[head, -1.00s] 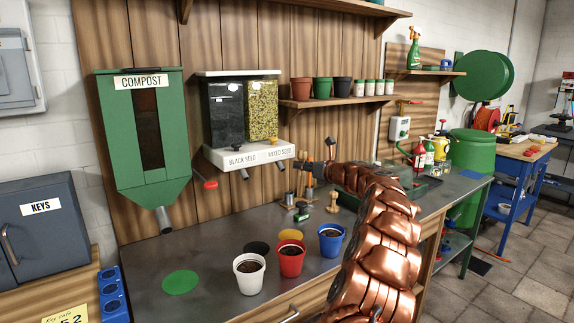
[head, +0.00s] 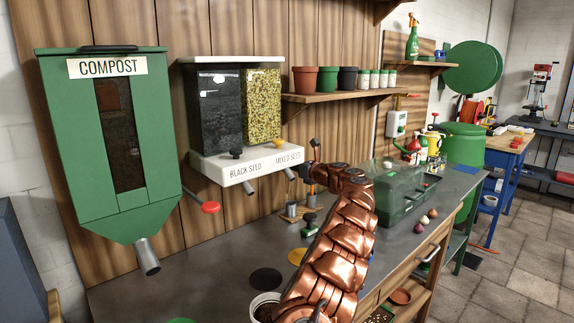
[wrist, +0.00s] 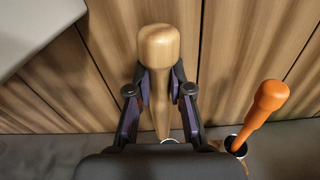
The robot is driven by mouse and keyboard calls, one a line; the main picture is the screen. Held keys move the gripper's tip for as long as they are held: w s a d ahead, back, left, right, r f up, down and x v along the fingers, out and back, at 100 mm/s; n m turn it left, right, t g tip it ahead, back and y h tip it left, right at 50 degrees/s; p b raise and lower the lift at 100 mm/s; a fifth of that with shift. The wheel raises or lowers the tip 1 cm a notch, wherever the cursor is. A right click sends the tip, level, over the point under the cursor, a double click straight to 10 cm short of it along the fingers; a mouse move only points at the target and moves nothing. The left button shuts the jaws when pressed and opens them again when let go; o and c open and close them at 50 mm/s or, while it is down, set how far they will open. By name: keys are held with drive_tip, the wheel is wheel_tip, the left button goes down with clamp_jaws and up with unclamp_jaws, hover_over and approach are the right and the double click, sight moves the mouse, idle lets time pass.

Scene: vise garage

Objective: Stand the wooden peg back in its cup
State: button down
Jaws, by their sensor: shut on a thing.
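The pale wooden peg (wrist: 158,80) is upright between the fingers of my gripper (wrist: 160,88) in the wrist view, thick end up and narrow end down. My gripper is shut on it. A light curved rim (wrist: 168,141), perhaps the cup's, shows just at the peg's lower end, mostly hidden by my gripper. I cannot tell whether the tip is inside or above it. In the head view my gripper (head: 312,172) is over the back of the bench, near small metal cups (head: 291,208). The peg is not clear there.
An orange-handled tool (wrist: 266,105) stands tilted in a dark-rimmed cup (wrist: 236,146) just right of my gripper. The seed dispenser (head: 247,165) hangs to the left. A clear green box (head: 402,195) stands to the right. A pot (head: 263,305) is partly behind my arm.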

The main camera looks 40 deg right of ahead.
wheel_tip(320, 180, down, 7)
drive_tip(key=b, duration=0.4)
drive_tip(key=shift+s+d+f, duration=0.15)
drive_tip(key=shift+s+d, duration=0.15)
idle(0.6)
drive_tip(key=shift+c, duration=1.9)
unclamp_jaws()
drive_tip(key=shift+s, duration=0.1)
drive_tip(key=s+p, duration=0.1)
drive_tip(key=s, duration=0.5)
drive_tip(key=shift+s+r, duration=0.2)
drive_tip(key=shift+s, duration=0.2)
